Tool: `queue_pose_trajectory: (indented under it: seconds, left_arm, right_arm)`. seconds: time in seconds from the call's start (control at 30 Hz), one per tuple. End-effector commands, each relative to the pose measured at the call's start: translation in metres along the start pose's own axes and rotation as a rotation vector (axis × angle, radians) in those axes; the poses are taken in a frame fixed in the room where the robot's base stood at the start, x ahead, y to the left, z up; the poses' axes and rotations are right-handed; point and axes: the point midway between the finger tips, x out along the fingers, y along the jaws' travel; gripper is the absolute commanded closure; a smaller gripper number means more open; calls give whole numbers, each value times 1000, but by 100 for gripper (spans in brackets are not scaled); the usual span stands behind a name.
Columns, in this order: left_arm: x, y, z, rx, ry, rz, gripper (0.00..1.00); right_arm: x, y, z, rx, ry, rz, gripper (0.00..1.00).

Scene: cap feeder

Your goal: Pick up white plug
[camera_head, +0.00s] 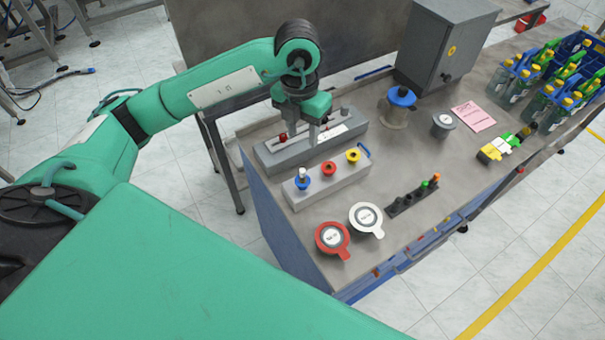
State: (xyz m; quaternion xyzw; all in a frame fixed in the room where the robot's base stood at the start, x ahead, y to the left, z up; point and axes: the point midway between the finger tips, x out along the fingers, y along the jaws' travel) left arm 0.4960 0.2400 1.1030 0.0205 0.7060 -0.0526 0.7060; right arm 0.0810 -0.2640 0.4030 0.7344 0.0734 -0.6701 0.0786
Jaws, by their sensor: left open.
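A small white plug (302,173) stands upright on a blue round seat at the left end of a light grey block (333,185). A red cap (328,168) and a yellow cap (353,155) sit on the same block to its right. My left gripper (303,142) is open, with its fingers pointing down. It is over the darker grey fixture (270,153) behind the block, and in the picture it shows just above the white plug. The gap between the fingertips and the plug is hard to judge. My right gripper is not in view.
A red lid (332,239) and a white lid (366,218) lie in front of the block. A black rack (404,202) stands to their right. A blue-topped spool (401,97), grey cabinet (443,45) and bottle crate (570,50) are farther back.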

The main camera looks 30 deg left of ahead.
Motion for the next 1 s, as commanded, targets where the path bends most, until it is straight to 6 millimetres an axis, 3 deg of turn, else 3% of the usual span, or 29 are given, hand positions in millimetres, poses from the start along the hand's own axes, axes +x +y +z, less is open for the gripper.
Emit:
queue_pose_trajectory:
  seconds: [0.4, 0.67, 1.0]
  left_arm:
    - [71, 0, -2, 1, 7, -1, 59]
    - [87, 0, -4, 1, 6, -3, 59]
    - [129, 2, -10, 1, 6, -3, 59]
  right_arm:
    - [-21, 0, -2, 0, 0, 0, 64]
    - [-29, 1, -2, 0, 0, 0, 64]
    - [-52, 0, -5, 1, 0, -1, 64]
